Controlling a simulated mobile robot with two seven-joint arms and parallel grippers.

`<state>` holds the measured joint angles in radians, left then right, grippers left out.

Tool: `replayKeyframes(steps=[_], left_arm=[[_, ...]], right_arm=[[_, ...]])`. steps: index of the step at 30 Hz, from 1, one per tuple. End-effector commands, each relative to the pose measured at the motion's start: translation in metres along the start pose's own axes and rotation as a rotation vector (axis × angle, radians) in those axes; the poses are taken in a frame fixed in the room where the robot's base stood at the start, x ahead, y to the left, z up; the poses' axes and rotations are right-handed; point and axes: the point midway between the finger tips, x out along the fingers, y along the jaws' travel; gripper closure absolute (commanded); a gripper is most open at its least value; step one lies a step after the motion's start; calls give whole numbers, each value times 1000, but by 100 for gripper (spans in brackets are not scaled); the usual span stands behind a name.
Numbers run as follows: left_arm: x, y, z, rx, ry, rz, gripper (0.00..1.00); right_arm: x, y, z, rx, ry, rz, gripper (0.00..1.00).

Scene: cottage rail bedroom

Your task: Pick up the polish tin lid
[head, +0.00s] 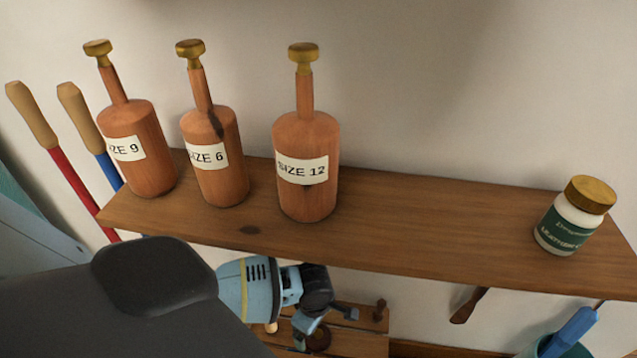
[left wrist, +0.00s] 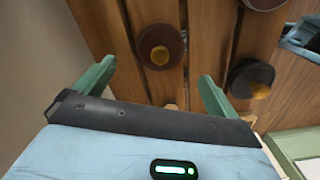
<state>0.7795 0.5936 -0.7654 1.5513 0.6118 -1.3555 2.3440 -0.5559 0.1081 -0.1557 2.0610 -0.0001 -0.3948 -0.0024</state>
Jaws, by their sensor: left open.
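In the left wrist view, a dark red-brown round lid with a yellow knob (left wrist: 161,46) lies on a slatted wooden surface (left wrist: 209,35). A black round lid with a yellow knob (left wrist: 251,78) lies to its right. I cannot tell for sure which is the polish tin lid. My left gripper (left wrist: 158,72) is open and empty, its green fingers apart, with the red-brown lid showing between and beyond the tips. In the head view my left gripper (head: 327,325) is over the low slatted surface (head: 355,341), partly hidden by my arm. My right gripper is in neither view.
A wooden shelf (head: 430,235) runs above the low surface. It bears wooden bottle-shaped forms marked SIZE 9 (head: 140,160), SIZE 6 (head: 215,165) and SIZE 12 (head: 306,145), and a gold-capped jar (head: 572,218). A third dark round lid (left wrist: 265,3) is cut by the wrist view's top edge.

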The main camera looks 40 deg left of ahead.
Motion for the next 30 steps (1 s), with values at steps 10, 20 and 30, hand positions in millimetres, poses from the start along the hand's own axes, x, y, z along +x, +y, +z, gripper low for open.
replayKeyframes(steps=[10,20,30], left_arm=[[30,2,9,1,0,0,3],[52,2,9,1,0,3,3],[51,2,9,1,-1,3,28]], right_arm=[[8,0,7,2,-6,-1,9],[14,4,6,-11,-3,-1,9],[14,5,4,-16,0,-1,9]])
